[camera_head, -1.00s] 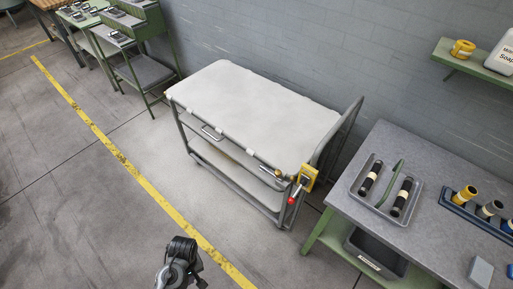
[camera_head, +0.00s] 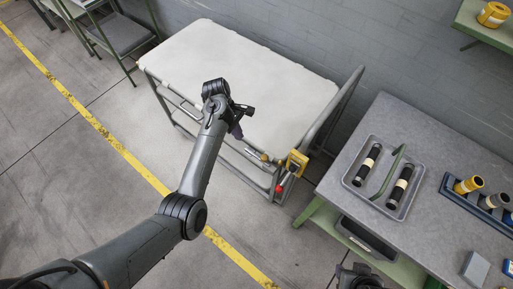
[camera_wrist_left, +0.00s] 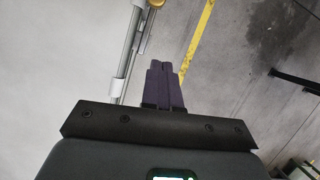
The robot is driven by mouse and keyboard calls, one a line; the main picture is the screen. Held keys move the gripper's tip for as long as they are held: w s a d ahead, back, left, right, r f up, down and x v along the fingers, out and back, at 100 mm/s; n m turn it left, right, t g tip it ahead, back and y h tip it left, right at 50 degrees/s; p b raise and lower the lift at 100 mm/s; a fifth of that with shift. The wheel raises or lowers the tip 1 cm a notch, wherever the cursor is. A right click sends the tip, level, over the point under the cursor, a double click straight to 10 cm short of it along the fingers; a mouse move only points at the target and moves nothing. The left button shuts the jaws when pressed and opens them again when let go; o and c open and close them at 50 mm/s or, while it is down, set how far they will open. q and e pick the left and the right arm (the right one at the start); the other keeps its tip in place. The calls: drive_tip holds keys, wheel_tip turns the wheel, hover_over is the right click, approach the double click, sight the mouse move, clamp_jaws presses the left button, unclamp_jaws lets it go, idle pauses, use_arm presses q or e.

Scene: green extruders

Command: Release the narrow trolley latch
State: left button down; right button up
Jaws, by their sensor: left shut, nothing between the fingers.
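The trolley (camera_head: 240,75) has a pale flat top and a grey tube frame. A yellow latch box (camera_head: 296,162) sits at its near right corner, with a red knob (camera_head: 278,188) below it and a brass-coloured piece beside it. My left gripper (camera_head: 238,132) is over the trolley's front edge, left of the latch and apart from it. In the left wrist view its dark purple fingers (camera_wrist_left: 164,84) are together and empty. The trolley's front rail (camera_wrist_left: 127,62) runs beside them there.
A grey-topped bench (camera_head: 440,150) stands right of the trolley, with a tray (camera_head: 357,186) of black cylinders and a rack (camera_head: 474,208). A green shelf (camera_head: 490,28) is on the wall. Open floor with a yellow line (camera_head: 105,133) lies in front.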

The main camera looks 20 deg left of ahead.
use_arm(q)
drive_tip(key=shift+w+r, duration=0.65)
drive_tip(key=shift+r, duration=0.15)
drive_tip(key=shift+f, duration=0.15)
drive_tip(key=b, duration=0.2)
approach(256, 157)
drive_tip(key=f, duration=0.2)
drive_tip(key=shift+s+a+f, duration=0.15)
drive_tip(key=shift+a+f, duration=0.15)
drive_tip(key=shift+f, duration=0.05)
drive_tip(key=d, duration=0.3)
drive_tip(key=shift+s+d+f, duration=0.1)
drive_tip(key=shift+s+d, duration=0.2)
drive_tip(key=shift+d, duration=0.1)
